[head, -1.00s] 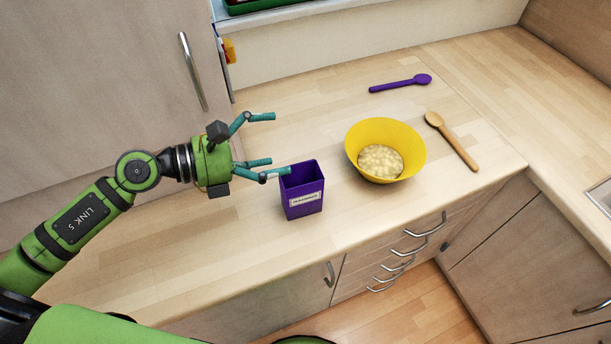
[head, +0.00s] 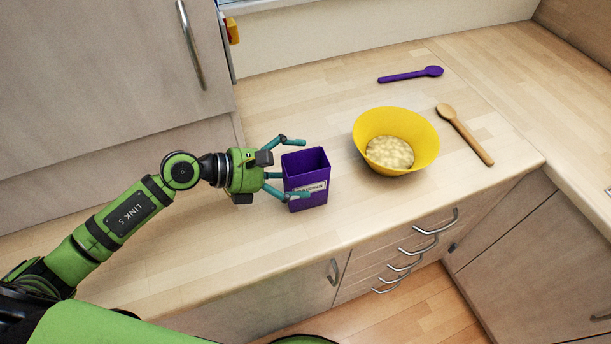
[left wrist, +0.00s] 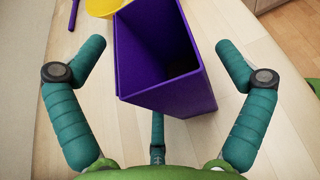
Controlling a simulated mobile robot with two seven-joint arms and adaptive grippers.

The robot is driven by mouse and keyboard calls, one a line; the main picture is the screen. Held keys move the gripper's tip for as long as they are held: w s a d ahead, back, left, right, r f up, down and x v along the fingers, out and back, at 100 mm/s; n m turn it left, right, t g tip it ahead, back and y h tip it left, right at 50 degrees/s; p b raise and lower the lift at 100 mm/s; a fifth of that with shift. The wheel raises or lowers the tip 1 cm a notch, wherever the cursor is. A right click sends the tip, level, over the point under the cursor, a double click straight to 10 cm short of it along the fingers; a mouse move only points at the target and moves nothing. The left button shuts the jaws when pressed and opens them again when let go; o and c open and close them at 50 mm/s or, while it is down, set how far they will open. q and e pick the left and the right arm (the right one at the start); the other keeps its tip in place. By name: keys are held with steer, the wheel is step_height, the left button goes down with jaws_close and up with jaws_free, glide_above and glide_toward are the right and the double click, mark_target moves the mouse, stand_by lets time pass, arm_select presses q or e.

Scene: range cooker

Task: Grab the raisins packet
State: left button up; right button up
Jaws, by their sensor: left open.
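The raisins packet (head: 306,180) is an open-topped purple box with a white label, standing upright on the wooden counter. My left gripper (head: 295,168) is open, with its teal fingers on either side of the packet. One finger passes in front of the label and another is behind the box. In the left wrist view the packet (left wrist: 165,62) stands between the spread fingers of my left gripper (left wrist: 160,65), with visible gaps on both sides. I cannot tell whether the finger near the palm touches it. My right gripper is not in view.
A yellow bowl (head: 425,150) with pale contents stands right of the packet. A wooden spoon (head: 465,134) and a purple spoon (head: 411,75) lie beyond it. The counter's front edge (head: 400,220) is close to the packet. A tall cabinet (head: 90,90) stands at the back left.

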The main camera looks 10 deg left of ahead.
arm_select(q)
steer(key=shift+x, duration=0.9)
steer(key=shift+w+d+f, duration=0.1)
steer(key=c, duration=1.2)
